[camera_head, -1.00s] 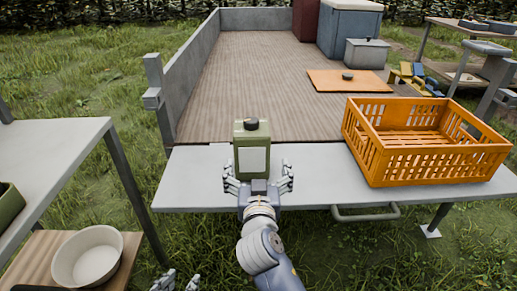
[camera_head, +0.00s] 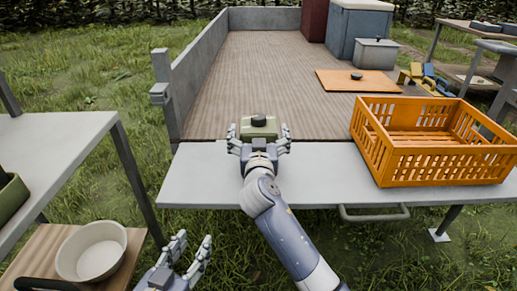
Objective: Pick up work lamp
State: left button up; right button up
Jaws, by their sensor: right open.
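The work lamp (camera_head: 259,128) is a green boxy thing with a black knob on top, near the back edge of the grey tailgate shelf. My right gripper (camera_head: 259,139) is just in front of it, with its open fingers on either side. The gripper hides the lamp's lower front; I cannot tell whether the fingers touch it. My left gripper (camera_head: 191,257) is low in the picture, open and empty, above the grass.
An orange crate (camera_head: 437,165) stands on the shelf to the right. The wooden trailer bed (camera_head: 262,70) lies behind, with an orange board (camera_head: 335,83) on it. A grey table (camera_head: 60,150) and a white bowl (camera_head: 92,252) are at left. The shelf's left part is clear.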

jog(key=shift+w, duration=0.5)
jog(key=c, duration=1.6)
jog(key=shift+r, duration=0.15)
jog(key=c, duration=0.4)
jog(key=shift+r, duration=0.2)
